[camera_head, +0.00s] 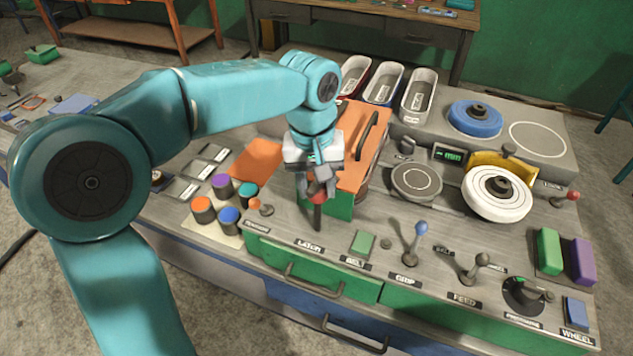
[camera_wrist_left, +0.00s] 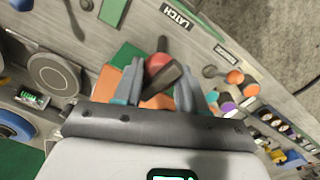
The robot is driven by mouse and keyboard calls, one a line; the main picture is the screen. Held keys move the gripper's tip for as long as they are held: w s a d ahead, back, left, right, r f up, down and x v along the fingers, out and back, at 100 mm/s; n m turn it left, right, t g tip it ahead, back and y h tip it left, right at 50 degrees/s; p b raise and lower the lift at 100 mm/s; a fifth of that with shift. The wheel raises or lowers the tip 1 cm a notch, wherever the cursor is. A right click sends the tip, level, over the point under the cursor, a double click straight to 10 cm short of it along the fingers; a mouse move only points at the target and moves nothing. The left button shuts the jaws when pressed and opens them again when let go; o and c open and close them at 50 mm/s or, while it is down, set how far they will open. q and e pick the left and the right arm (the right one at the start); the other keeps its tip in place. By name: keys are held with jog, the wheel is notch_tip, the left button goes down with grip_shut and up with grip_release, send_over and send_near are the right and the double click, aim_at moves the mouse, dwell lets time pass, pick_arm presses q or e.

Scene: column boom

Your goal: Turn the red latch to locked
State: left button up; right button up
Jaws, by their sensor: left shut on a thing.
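The red latch (camera_head: 318,194) is on the bench top behind its LATCH label (camera_head: 310,246). It shows a red part and a dark bar that reaches toward the front edge in the head view. My left gripper (camera_head: 316,185) comes down on it from above and is shut on it. In the left wrist view the red part (camera_wrist_left: 158,62) and a dark piece lie between the fingers of the left gripper (camera_wrist_left: 159,78). The fingers hide part of the latch, and I cannot tell its exact angle. My right gripper is not in view.
An orange-and-green box part (camera_head: 340,208) stands right behind the gripper. Orange, purple and blue capped cylinders (camera_head: 229,220) stand to the left. A blue-knobbed lever (camera_head: 417,240) and a green pad (camera_head: 362,243) are to the right. A white wheel (camera_head: 497,195) sits farther right.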

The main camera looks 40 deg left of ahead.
pick_arm(q)
jog(key=shift+n, duration=1.1)
jog(key=o, duration=1.1)
jog(key=shift+c, duration=0.2)
jog(key=shift+r, duration=0.1)
notch_tip(320, 180, up, 16)
jog(key=p, duration=0.1)
jog(key=shift+s+a+p, duration=0.25)
jog(key=shift+s+p, duration=0.1)
jog(key=shift+p, duration=0.05)
